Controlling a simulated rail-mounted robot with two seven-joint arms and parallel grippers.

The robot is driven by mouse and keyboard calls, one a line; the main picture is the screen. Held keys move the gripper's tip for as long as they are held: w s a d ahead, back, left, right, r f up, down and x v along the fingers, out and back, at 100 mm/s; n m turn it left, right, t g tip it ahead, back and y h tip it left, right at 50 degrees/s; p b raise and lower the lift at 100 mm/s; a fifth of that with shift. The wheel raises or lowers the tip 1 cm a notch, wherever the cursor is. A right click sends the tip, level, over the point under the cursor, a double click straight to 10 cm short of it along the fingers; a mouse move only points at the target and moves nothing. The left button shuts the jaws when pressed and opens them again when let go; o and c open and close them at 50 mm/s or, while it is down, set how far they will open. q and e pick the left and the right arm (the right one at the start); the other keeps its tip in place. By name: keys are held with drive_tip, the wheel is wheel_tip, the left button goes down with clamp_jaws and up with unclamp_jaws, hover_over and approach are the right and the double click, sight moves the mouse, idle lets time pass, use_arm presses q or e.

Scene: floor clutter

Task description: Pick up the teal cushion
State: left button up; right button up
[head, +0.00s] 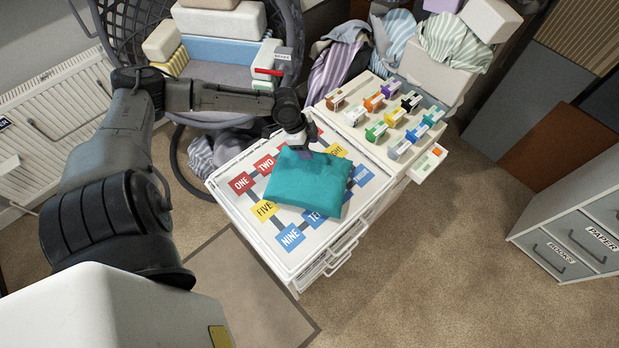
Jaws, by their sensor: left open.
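The teal cushion (308,182) lies on the white cabinet top (291,258), over a board printed with number words. My left gripper (306,152) is at the cushion's far edge, pointing down. Its fingers are small and dark here, and I cannot tell whether they touch the cushion. The gripper is open. The cushion covers part of the printed board. My right gripper is not in view.
A board with several coloured blocks (384,118) stands right behind the cushion. A round chair (211,73) holding boxes is at the back left. A labelled drawer unit (573,243) stands at right. Carpet between is clear.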

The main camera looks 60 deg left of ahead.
sight(309, 176)
use_arm(q)
drive_tip(key=shift+x, duration=2.3)
drive_tip(key=shift+s+f, duration=0.15)
clamp_jaws()
